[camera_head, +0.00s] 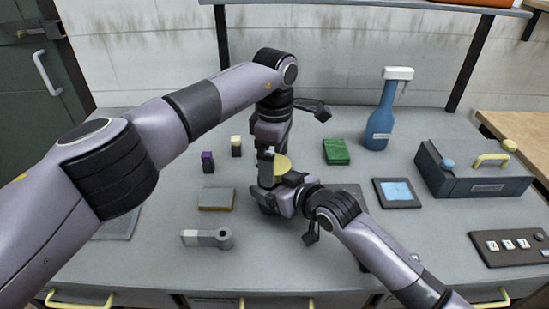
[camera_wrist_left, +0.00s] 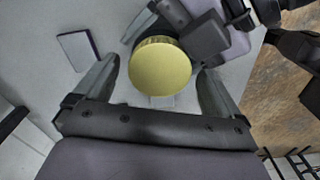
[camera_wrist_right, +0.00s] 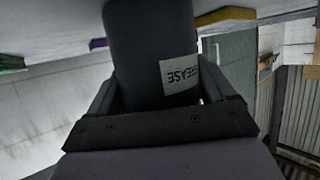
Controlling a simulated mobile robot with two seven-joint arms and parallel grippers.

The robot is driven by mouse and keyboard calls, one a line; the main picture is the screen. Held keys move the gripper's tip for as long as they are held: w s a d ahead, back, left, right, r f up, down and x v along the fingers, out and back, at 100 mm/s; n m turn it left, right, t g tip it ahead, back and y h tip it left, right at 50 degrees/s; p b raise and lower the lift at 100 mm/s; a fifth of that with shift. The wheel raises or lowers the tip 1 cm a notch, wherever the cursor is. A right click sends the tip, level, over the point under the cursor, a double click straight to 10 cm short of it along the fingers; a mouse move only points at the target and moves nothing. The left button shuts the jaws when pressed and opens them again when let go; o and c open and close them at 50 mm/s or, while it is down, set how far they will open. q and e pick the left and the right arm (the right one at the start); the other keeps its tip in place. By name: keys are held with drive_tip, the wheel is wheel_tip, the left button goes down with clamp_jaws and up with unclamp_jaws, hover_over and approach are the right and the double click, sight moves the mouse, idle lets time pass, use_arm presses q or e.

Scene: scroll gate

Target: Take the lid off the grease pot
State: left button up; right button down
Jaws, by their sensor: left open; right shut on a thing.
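The grease pot (camera_wrist_right: 145,50) is a dark grey cylinder with a white label reading "GREASE" in the right wrist view. My right gripper (camera_wrist_right: 157,92) is shut on its body, one finger on each side. The pot's round yellow lid (camera_wrist_left: 160,68) shows from above in the left wrist view and partly in the head view (camera_head: 282,164). My left gripper (camera_wrist_left: 158,75) is open, pointing down over the lid, with a finger on either side and a visible gap to each. In the head view the grippers hide most of the pot.
A blue bottle (camera_head: 380,117), a green block (camera_head: 336,151) and a dark toolbox (camera_head: 474,172) stand to the right. A small purple block (camera_head: 208,162), a yellow-edged grey block (camera_head: 216,199) and a grey metal part (camera_head: 208,238) lie left.

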use_arm(q)
wheel_tip(320, 180, up, 4)
drive_tip(key=shift+r, duration=0.15)
drive_tip(key=shift+c, duration=0.2)
drive_tip(key=m, duration=0.1)
drive_tip(key=r+m, duration=0.1)
drive_tip(key=m, duration=0.3)
drive_tip(key=shift+r, duration=0.4)
drive_tip(key=m, duration=0.1)
drive_tip(key=r+m, duration=0.1)
drive_tip(key=m, duration=0.2)
drive_tip(key=shift+r+m, duration=0.25)
drive_tip(key=shift+m, duration=0.15)
drive_tip(key=shift+f, duration=4)
drive_tip(key=c, duration=1.1)
